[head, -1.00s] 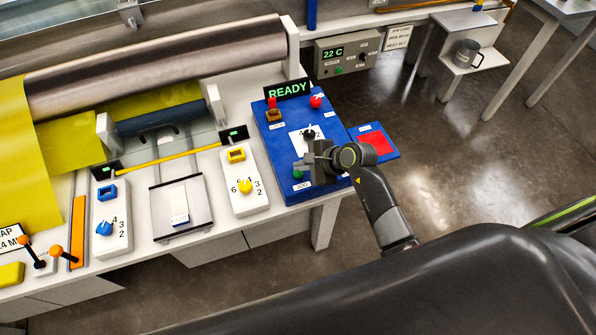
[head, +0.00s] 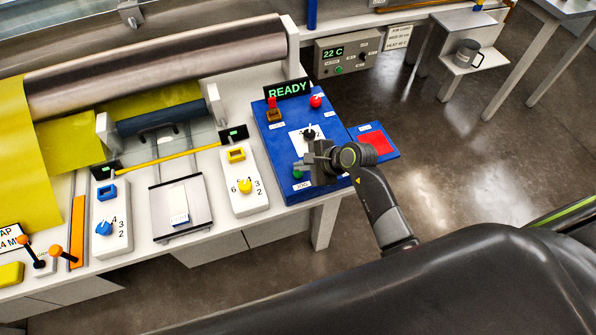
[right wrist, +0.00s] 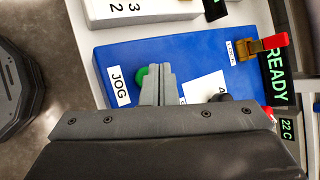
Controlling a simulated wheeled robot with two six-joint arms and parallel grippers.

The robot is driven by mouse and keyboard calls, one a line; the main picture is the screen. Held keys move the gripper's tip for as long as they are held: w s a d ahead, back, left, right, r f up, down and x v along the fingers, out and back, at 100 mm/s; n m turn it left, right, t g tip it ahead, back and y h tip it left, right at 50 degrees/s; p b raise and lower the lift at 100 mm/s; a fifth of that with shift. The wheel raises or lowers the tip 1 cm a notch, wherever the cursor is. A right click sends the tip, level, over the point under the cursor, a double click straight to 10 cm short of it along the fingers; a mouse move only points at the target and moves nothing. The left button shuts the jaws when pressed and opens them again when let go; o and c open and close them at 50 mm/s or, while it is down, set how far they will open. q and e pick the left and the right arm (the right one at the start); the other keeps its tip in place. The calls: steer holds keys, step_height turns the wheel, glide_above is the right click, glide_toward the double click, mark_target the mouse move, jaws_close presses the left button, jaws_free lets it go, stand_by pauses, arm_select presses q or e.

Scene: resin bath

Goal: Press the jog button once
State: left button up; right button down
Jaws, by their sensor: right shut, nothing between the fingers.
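The green jog button (head: 298,174) sits at the near left of the blue control panel (head: 275,150), just above the JOG label (head: 302,186). My right gripper (head: 309,163) is shut and empty over the panel, very close to the button. In the right wrist view the closed fingertips (right wrist: 158,72) lie right beside the green button (right wrist: 142,77) and partly cover it. I cannot tell whether they touch it. My left gripper is not in view.
The panel also bears a black knob (head: 309,133), a red knob (head: 316,101) and a red-topped switch (head: 273,110). A READY display (head: 288,89) stands behind. A red pad (head: 374,140) lies to the right. A white box with a yellow knob (head: 245,186) is to the left.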

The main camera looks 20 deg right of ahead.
steer(key=shift+f, duration=0.35)
